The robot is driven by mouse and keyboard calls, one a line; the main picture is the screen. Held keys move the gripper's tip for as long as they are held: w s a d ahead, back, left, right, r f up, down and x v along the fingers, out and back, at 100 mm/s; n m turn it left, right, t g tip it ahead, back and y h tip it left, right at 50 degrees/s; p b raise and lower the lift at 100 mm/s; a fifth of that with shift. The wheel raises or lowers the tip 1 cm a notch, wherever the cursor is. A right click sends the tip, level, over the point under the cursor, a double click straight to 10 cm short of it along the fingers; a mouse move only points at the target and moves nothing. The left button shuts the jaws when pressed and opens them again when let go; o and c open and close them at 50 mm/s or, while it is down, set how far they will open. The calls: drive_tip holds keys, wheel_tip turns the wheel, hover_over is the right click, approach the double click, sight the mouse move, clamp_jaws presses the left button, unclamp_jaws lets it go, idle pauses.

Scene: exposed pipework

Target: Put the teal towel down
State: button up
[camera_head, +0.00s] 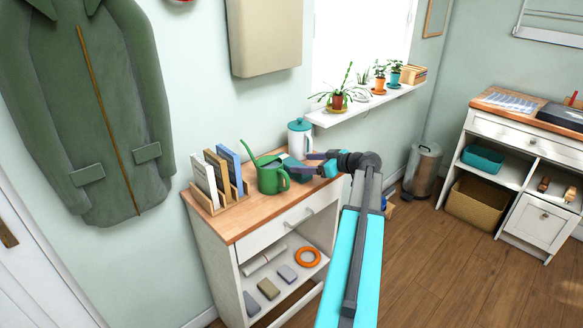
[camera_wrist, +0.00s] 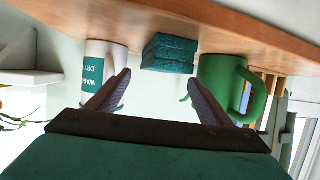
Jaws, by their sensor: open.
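The teal towel (camera_head: 291,163) is a folded dark teal stack on the wooden top of the white cabinet (camera_head: 245,222), between the green watering can (camera_head: 271,180) and the white canister with a teal lid (camera_head: 299,140). In the wrist view, which is upside down, the towel (camera_wrist: 170,52) rests on the wooden top, beyond my fingertips. My gripper (camera_head: 309,162) is open, with its fingers spread and nothing between them. In the wrist view my gripper (camera_wrist: 158,84) points toward the towel and a gap shows between them.
The watering can (camera_wrist: 222,82) and the canister (camera_wrist: 106,58) stand close on either side of the towel. A wooden rack of books (camera_head: 219,180) is at the cabinet's left. A shelf with potted plants (camera_head: 366,100) is behind at right.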

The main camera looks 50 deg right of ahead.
sight(291, 162)
idle(0.3)
drive_tip(key=shift+p+x, duration=0.85)
drive_tip(key=shift+x, duration=1.75)
drive_tip(key=shift+c, duration=0.3)
drive_tip(key=c, duration=1.4)
drive_tip(key=shift+o, duration=0.2)
drive_tip(key=shift+r, duration=0.1)
wheel_tip(291, 162, up, 10)
drive_tip(key=b, duration=0.1)
drive_tip(key=shift+b, duration=0.4)
